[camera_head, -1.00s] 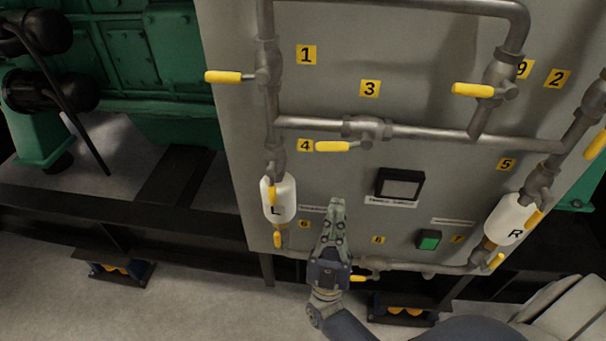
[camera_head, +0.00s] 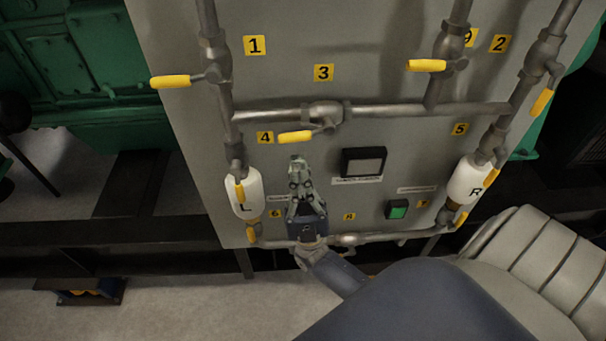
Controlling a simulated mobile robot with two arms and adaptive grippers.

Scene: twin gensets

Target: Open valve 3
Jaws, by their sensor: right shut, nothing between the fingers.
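Valve 3 (camera_head: 326,114) sits on the horizontal pipe below the yellow "3" label (camera_head: 324,73). Its yellow handle (camera_head: 296,137) points left, roughly along the pipe and just below it, to the right of the "4" label. My right gripper (camera_head: 297,162) is shut and empty, pointing up at the panel. Its fingertips appear a short way below the yellow handle in the picture, apart from it; the depth gap cannot be told. My left gripper is not in view.
Yellow-handled valves stand near labels 1 (camera_head: 255,45) and 2 (camera_head: 500,43). White bottles L (camera_head: 250,196) and R (camera_head: 466,181) flank the panel. A black-framed display (camera_head: 363,162) and green button (camera_head: 398,209) are right of my gripper. My arm covers the lower right.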

